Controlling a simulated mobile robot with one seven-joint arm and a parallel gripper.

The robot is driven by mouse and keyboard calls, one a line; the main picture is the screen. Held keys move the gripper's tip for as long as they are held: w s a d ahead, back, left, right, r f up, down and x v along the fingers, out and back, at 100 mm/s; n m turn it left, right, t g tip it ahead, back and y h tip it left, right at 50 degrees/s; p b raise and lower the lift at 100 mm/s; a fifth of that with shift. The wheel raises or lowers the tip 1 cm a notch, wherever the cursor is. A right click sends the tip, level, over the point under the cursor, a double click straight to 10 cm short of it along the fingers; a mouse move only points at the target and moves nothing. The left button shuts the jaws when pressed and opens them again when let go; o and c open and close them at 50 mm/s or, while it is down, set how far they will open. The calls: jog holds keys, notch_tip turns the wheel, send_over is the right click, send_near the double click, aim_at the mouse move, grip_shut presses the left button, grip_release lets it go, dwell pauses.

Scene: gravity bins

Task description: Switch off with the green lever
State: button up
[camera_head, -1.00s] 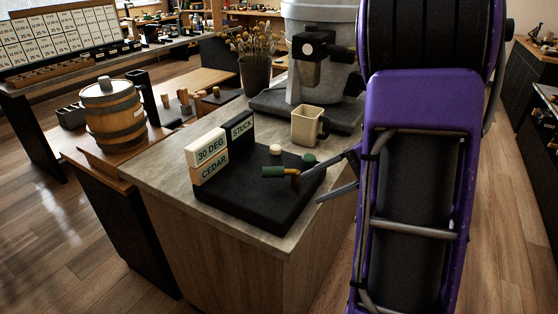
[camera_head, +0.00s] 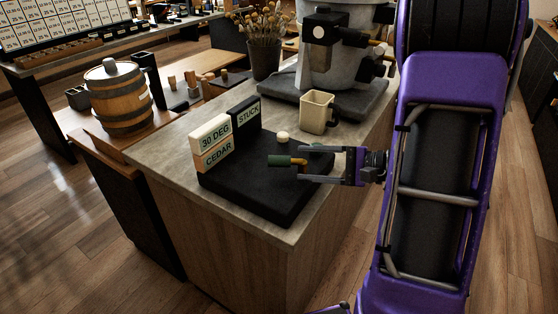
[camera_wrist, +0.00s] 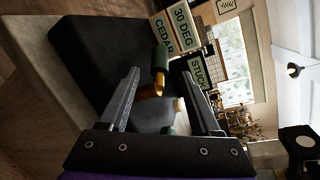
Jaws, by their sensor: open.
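The green lever (camera_head: 280,160) has a dark green grip and a brass end, and lies roughly level above a black base (camera_head: 240,190) on the counter. It also shows in the wrist view (camera_wrist: 160,62), upright in that picture, between and beyond my fingers. My gripper (camera_head: 306,165) comes from the right, with its open fingers pointing at the brass end. In the wrist view my gripper (camera_wrist: 165,95) has its fingers spread to either side of the brass part (camera_wrist: 152,90). I cannot tell whether either finger touches it.
Signs "30 DEG" (camera_head: 214,134), "CEDAR" (camera_head: 217,154) and "STUCK" (camera_head: 248,118) stand on the base. A cream knob (camera_head: 282,137) and a green knob (camera_head: 316,147) sit behind the lever. A beige mug (camera_head: 318,112) and a grey machine (camera_head: 340,62) stand behind.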

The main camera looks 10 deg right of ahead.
aim_at(279, 162)
jog(key=x, duration=0.7)
jog(key=shift+w+a+f, duration=0.15)
jog(key=shift+w+a, duration=0.1)
grip_shut()
dwell(1.1)
